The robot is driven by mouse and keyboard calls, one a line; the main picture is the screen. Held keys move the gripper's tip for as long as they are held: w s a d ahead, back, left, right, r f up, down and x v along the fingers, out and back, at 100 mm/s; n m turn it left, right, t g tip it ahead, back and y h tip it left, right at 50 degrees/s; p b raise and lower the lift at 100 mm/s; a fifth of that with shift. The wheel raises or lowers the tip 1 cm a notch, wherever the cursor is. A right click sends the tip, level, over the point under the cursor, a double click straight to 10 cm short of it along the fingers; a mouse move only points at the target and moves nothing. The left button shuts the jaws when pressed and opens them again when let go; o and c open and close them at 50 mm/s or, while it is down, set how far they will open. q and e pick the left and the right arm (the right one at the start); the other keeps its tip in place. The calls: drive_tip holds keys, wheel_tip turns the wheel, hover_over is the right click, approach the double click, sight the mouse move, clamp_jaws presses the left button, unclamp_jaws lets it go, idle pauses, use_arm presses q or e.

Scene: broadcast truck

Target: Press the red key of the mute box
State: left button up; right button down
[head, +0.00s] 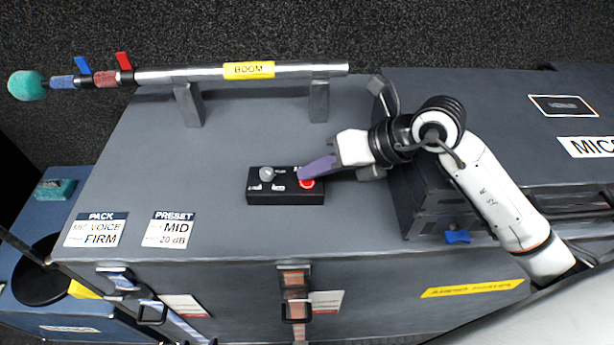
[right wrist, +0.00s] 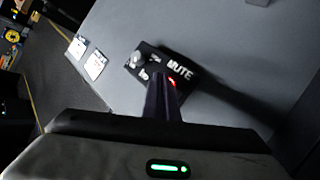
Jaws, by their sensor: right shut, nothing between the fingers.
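The mute box (head: 286,196) is a small black box on the grey case top. It has a grey knob (head: 267,174) on its left and a round red key (head: 307,184) on its right. My right gripper (head: 303,173) is shut and empty, its purple fingertips at the upper edge of the red key. In the right wrist view the fingers (right wrist: 160,95) cover most of the key, and a red glow (right wrist: 172,81) shows beside them under the word MUTE. I cannot tell whether the tips touch the key. My left gripper is not in view.
A boom pole (head: 205,74) with a teal tip rests on two stands at the back of the case. Two label cards, PACK (head: 96,229) and PRESET (head: 169,229), lie left of the box. A dark case (head: 450,205) stands right. The case top around the box is clear.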

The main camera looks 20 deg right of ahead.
sight(314, 186)
drive_tip(key=shift+r+p, duration=0.35)
drive_tip(key=shift+r, duration=0.25)
wheel_tip(314, 186, up, 5)
drive_tip(key=p, duration=0.4)
